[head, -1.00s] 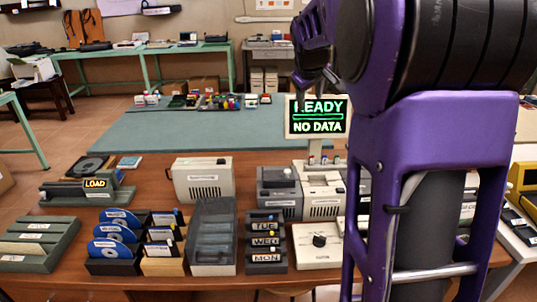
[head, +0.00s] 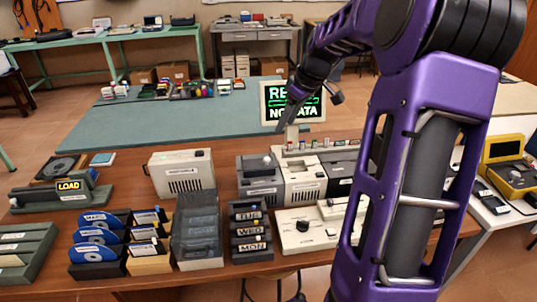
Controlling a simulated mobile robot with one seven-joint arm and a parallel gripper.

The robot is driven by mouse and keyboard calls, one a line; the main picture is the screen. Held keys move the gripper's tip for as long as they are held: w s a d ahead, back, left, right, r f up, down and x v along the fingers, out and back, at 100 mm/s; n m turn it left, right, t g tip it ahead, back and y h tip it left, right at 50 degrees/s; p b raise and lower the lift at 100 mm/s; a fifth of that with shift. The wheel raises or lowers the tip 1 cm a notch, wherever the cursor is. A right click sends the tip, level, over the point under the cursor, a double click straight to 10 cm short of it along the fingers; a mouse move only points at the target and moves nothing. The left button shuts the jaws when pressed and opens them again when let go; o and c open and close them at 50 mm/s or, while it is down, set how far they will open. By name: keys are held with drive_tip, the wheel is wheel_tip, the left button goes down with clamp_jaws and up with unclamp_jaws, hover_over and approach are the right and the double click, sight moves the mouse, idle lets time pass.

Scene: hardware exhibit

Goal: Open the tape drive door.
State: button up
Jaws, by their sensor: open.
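My gripper (head: 309,113) shows its dark fingers spread in front of the small monitor, above and behind the machines on the wooden table. It is empty and touches nothing that I can see. A beige vented box (head: 182,172) stands left of centre. A row of grey and white machines (head: 303,181) with small knobs on top stands right of it, partly hidden by my purple arm. The labels are too small to read, so I cannot tell which one is the tape drive. No door stands visibly open.
The monitor (head: 266,111) shows green text. In front are disc racks (head: 97,257), a clear-lidded case (head: 197,250), day-labelled blocks (head: 250,230) and a white dial panel (head: 295,239). A LOAD sign unit (head: 70,197) is at left. A blue-green mat (head: 150,134) has much free room.

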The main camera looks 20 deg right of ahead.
sight(267, 158)
drive_tip(key=x, duration=1.5)
drive_tip(key=shift+w+b, duration=0.1)
drive_tip(key=shift+b, duration=0.25)
clamp_jaws()
drive_tip(key=shift+r, duration=0.1)
idle(0.4)
